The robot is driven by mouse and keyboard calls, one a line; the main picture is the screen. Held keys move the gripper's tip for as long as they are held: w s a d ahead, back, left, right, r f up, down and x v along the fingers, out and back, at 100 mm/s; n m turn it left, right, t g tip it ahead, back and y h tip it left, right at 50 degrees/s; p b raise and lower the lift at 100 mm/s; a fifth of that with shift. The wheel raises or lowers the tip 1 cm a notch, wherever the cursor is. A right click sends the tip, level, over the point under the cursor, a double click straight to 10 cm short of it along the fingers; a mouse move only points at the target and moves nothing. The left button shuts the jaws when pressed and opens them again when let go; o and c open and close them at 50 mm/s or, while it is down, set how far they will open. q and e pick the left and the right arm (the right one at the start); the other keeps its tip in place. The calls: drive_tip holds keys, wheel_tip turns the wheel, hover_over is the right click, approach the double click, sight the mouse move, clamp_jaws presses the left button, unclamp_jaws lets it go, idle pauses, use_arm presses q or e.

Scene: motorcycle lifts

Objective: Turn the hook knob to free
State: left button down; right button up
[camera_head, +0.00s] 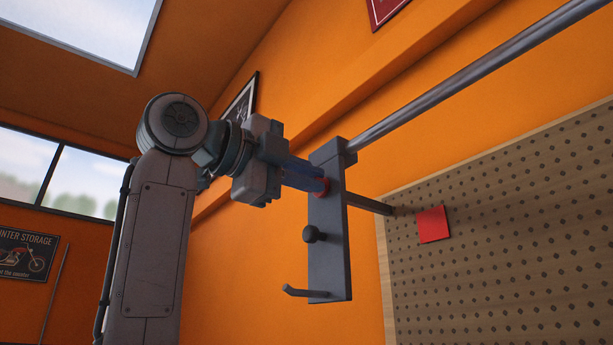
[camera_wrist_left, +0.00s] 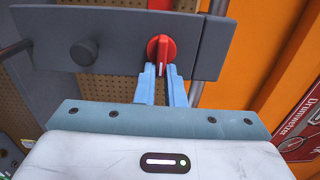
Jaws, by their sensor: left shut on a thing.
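A grey metal plate (camera_head: 333,262) hangs from a long bar in the head view, with a bent hook (camera_head: 303,293) at its lower end. A red round knob (camera_head: 325,187) sits on the upper part of the plate. It also shows in the left wrist view (camera_wrist_left: 161,46), with a pale line on its raised grip. My left gripper (camera_head: 312,180) is shut on the red knob with its blue fingers, seen close in the left wrist view (camera_wrist_left: 162,72). The fingers partly hide the knob in the head view. My right gripper is not in view.
A black ball-shaped knob (camera_head: 311,234) sticks out of the plate below the red knob. A grey rail (camera_head: 470,75) runs from the plate up to the right. A pegboard (camera_head: 500,240) with a red square note (camera_head: 433,224) is on the orange wall behind.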

use_arm(q)
drive_tip(key=shift+f, duration=0.1)
idle(0.3)
drive_tip(key=c, duration=1.5)
unclamp_jaws()
drive_tip(key=shift+s+a, duration=0.1)
drive_tip(key=b+v, duration=0.4)
drive_tip(key=v, duration=0.6)
drive_tip(key=shift+s+a+b, duration=0.15)
drive_tip(key=shift+a+b, duration=0.05)
drive_tip(key=shift+b, duration=0.1)
